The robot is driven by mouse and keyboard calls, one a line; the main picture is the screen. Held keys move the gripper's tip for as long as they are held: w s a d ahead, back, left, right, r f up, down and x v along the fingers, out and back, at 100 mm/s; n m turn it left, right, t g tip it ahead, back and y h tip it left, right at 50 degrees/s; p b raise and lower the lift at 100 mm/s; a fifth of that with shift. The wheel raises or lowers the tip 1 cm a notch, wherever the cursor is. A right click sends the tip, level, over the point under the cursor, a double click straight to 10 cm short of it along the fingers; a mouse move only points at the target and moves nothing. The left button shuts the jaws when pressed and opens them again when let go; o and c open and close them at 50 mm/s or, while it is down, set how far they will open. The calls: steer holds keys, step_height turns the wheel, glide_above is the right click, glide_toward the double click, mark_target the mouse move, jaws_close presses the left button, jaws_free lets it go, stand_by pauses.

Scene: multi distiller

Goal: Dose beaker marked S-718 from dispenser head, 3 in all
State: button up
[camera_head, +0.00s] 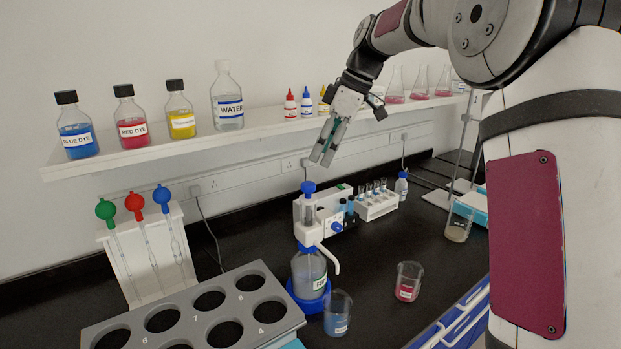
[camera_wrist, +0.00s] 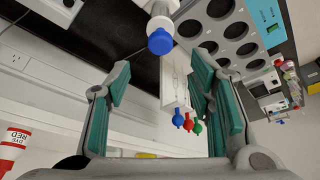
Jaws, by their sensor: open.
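The dispenser head (camera_head: 309,212) is white with a blue plunger knob (camera_head: 308,187), on a clear bottle (camera_head: 309,272) in a blue ring base. Its white spout (camera_head: 330,258) points down at the right. A beaker with blue liquid (camera_head: 337,316) stands just in front of the bottle, near the spout. A beaker with pink liquid (camera_head: 408,282) stands to the right. I cannot read S-718 on either beaker. My gripper (camera_head: 322,158) is open and empty, above the knob and apart from it. In the wrist view, the blue knob (camera_wrist: 160,42) shows beyond the open fingers (camera_wrist: 160,80).
A grey rack with numbered holes (camera_head: 190,318) is at the front left. A shelf (camera_head: 175,150) with dye bottles and flasks runs along the wall. A tube rack (camera_head: 376,204) stands behind the dispenser. Another beaker (camera_head: 459,224) stands at the right. Dark bench around the pink beaker is partly clear.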

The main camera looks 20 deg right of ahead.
mark_target(309, 184)
steer(key=p+x, duration=0.1)
steer(key=x, duration=0.7)
steer(key=shift+a+f, duration=0.1)
steer(key=shift+f, duration=0.2)
steer(key=shift+c, duration=0.5)
